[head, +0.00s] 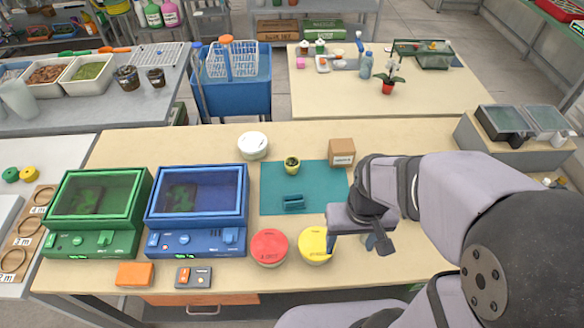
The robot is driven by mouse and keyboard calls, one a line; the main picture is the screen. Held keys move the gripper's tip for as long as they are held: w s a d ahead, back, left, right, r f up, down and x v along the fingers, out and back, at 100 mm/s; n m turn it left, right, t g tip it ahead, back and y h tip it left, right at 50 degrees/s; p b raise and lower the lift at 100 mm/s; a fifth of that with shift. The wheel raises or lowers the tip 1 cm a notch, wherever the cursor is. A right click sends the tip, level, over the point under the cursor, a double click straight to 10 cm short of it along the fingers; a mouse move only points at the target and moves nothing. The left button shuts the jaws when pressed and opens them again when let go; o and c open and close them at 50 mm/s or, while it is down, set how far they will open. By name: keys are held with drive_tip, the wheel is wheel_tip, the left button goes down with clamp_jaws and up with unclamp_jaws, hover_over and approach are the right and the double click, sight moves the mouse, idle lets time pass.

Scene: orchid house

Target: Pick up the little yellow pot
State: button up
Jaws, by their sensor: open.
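The little yellow pot (292,165) stands upright on the upper part of a teal mat (326,176), with a dark inside showing at its top. My gripper (355,241) is open, to the right of and nearer than the pot, well apart from it. It points down beside the mat's lower right corner, close to a yellow round lidded tub. Nothing shows between its fingers but a small greyish-blue patch that I cannot make out.
A teal holder (293,203) lies on the mat below the pot. A cardboard box (342,153) and white round tub (253,146) stand near it. Red (269,247) and yellow (316,244) tubs sit in front. Blue (197,241) and green (80,244) lidded machines stand left.

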drive_tip(key=w+a+f+t+b, duration=0.25)
drive_tip(key=w+f+b, duration=0.35)
drive_tip(key=w, duration=0.3)
drive_tip(key=n+t+y+b, duration=0.2)
drive_tip(key=t+b, duration=0.9)
drive_tip(key=b, duration=0.5)
hover_over(294, 168)
drive_tip(key=s, duration=0.2)
wheel_tip(294, 168, down, 5)
drive_tip(key=shift+g, duration=0.25)
drive_tip(key=shift+f+p, duration=0.75)
drive_tip(key=shift+f, duration=2.8)
drive_tip(key=shift+w, duration=0.1)
drive_tip(key=shift+p+x, duration=0.6)
drive_tip(key=shift+x, duration=1.85)
drive_tip(key=c, duration=1.1)
